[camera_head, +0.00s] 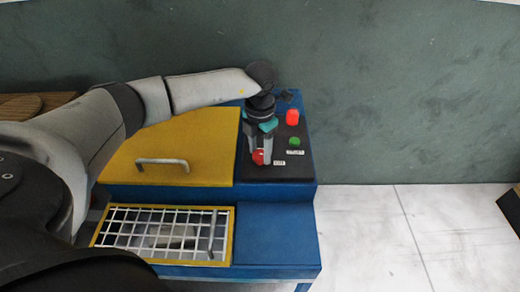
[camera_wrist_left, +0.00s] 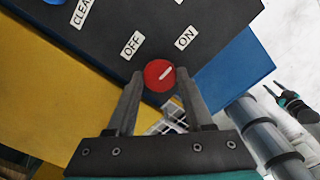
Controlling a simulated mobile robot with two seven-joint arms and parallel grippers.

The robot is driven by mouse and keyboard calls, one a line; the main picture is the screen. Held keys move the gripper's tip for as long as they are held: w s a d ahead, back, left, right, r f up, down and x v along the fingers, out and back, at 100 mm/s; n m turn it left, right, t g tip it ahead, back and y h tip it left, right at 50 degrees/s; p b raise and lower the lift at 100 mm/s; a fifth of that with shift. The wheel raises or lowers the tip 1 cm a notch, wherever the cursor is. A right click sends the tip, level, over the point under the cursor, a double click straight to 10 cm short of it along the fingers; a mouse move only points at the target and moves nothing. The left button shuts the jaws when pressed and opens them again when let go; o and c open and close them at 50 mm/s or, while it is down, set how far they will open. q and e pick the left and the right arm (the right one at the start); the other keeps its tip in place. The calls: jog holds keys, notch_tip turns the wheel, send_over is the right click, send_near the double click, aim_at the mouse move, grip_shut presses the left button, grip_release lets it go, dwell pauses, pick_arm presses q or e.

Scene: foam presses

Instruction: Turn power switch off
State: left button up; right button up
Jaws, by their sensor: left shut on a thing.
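The power switch is a round red knob (camera_wrist_left: 158,75) with a white line, on the dark control panel (camera_wrist_left: 100,60). The line slants up and right, toward the ON label (camera_wrist_left: 186,37); the OFF label (camera_wrist_left: 132,44) is up and left of the knob. In the head view the knob (camera_head: 258,157) is at the panel's front. My left gripper (camera_head: 260,160) reaches down over it, shut on the knob with one finger on each side. What looks like my right gripper (camera_wrist_left: 280,97) shows small at the right of the wrist view, away from the panel.
A red button (camera_head: 292,117) and a green button (camera_head: 295,141) sit right of my left gripper. A yellow cover (camera_head: 205,145) with a metal handle (camera_head: 162,163) is to the left. A wire grid (camera_head: 150,228) lies in front.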

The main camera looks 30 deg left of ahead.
pick_arm(q)
grip_shut()
jog(key=n+p, duration=0.1)
jog(key=n, duration=0.3)
jog(key=n+p, duration=0.2)
jog(key=n, duration=0.2)
jog(key=shift+r+n, duration=0.1)
jog(key=shift+n, duration=0.2)
jog(key=n+p, duration=0.3)
jog(key=n, duration=0.2)
jog(key=shift+n+p, duration=1.05)
jog(key=shift+n, duration=1.05)
